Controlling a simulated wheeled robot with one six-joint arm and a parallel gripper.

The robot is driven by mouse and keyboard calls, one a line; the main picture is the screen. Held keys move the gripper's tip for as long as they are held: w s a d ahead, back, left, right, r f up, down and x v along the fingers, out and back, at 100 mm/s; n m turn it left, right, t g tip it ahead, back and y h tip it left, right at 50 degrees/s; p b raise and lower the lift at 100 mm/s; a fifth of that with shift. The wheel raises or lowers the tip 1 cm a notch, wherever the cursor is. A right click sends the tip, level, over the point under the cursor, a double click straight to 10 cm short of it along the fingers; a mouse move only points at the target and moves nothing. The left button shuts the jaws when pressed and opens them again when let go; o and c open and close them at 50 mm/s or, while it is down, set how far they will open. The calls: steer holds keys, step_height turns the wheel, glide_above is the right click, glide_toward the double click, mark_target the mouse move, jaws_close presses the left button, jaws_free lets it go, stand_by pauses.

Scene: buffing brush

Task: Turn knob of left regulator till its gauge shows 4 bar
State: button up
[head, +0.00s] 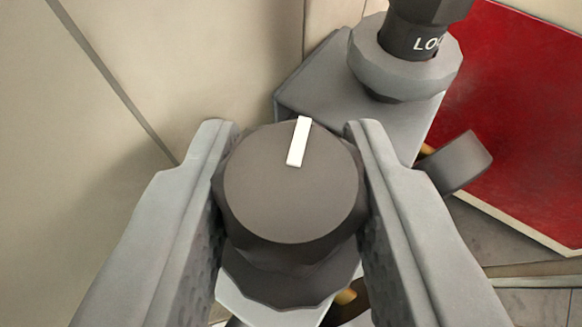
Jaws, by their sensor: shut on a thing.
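A dark grey regulator knob (285,205) with a white pointer mark stands in the middle of the head view. The mark lies near the knob's far edge and points up, tilted slightly right. My gripper (291,135) is shut on this knob, with one finger along each side of it. The regulator's body below is mostly hidden by the knob and fingers. No gauge face shows, so no pressure can be read. I cannot tell from this view alone whether this is the left regulator.
Just beyond the knob is a grey block with a faceted collar (405,65) and a black part (428,20) lettered "LO", the rest cut off. A grey lever-like piece (458,162) juts out close to the right finger. A red panel (525,130) stands at right; beige wall (200,60) lies left.

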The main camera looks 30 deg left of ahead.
steer(key=shift+a+r+m+t+h, duration=0.1)
steer(key=shift+r+m+t+h, duration=0.15)
steer(key=shift+m+h, duration=0.2)
steer(key=shift+f+m+t+h, duration=0.1)
steer(key=shift+m+t+h, duration=0.15)
steer(key=shift+m+h, duration=0.3)
steer(key=shift+m+t+h, duration=0.3)
steer(key=shift+m+h, duration=0.9)
steer(key=shift+h, duration=0.2)
steer(key=shift+f, duration=0.1)
steer(key=o, duration=1)
steer(key=v, duration=1.7)
steer(key=shift+s, duration=0.25)
